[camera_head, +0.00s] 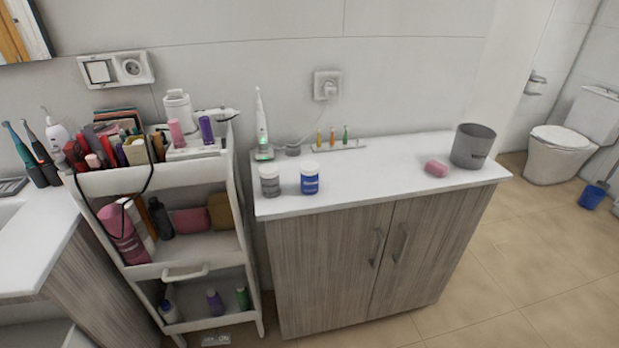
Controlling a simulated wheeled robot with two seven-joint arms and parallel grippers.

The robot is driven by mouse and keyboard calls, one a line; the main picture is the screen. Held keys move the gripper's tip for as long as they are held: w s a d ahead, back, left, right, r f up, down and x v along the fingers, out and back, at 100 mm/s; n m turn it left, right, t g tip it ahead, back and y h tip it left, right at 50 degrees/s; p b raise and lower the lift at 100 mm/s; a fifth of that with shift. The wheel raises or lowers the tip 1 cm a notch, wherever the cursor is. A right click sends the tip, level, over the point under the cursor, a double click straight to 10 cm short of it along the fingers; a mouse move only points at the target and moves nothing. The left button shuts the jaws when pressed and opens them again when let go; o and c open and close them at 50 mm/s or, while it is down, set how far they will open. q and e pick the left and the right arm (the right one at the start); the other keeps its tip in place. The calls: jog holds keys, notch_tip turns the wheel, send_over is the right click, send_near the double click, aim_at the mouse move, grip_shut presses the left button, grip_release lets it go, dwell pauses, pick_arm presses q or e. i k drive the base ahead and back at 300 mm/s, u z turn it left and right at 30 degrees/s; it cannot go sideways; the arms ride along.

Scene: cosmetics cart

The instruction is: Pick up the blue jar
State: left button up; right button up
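The blue jar (310,180) has a white lid and stands upright on the white top of the wooden cabinet, near its front left part. A grey jar (269,182) with a pale lid stands just to its left, with a small gap between them. Neither of my grippers shows in the head view, and nothing touches the blue jar.
The cabinet top (385,175) is clear right of the blue jar up to a pink soap (436,168) and a grey bin (472,146). An electric toothbrush (262,130) stands behind the jars. A full cosmetics cart (155,183) stands left of the cabinet.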

aim_at(308, 169)
jog(key=z, duration=2.15)
jog(key=i, duration=2.1)
jog(key=u, duration=2.5)
